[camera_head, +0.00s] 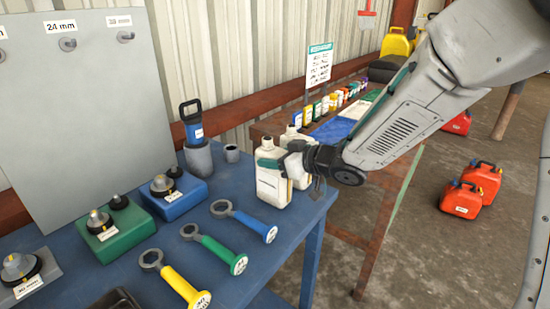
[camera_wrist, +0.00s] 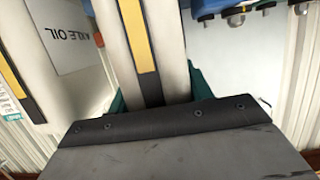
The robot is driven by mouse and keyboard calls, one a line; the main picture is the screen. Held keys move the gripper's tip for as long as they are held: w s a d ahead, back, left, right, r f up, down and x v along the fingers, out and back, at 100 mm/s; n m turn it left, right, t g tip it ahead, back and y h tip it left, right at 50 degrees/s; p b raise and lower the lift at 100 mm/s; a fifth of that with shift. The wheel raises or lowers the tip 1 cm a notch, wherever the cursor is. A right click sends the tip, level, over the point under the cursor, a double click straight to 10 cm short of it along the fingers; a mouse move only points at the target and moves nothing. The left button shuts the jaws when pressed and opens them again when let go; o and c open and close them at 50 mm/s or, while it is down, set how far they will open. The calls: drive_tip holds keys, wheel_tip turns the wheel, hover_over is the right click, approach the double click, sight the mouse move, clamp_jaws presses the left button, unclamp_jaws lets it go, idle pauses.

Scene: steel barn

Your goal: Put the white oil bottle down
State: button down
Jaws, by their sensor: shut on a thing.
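My gripper (camera_head: 288,166) is shut on a white oil bottle (camera_head: 268,186) at the right end of the blue table (camera_head: 216,190). The bottle is upright and low over the tabletop; I cannot tell whether its base touches. In the wrist view this bottle (camera_wrist: 115,40) shows a yellow and dark strip on its side, between the teal fingers (camera_wrist: 155,97). A second white bottle (camera_head: 291,137) stands close behind, partly hidden by the first bottle and my gripper. In the wrist view a white bottle labelled AXLE OIL (camera_wrist: 72,42) is at the left.
Blue, green and yellow ring wrenches (camera_head: 243,220) lie on the table's front part. Another bench (camera_head: 268,128) with small bottles lies beyond. Red cans (camera_head: 462,198) stand on the floor.

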drive_tip(key=c, duration=0.6)
unclamp_jaws()
drive_tip(key=shift+f, duration=0.1)
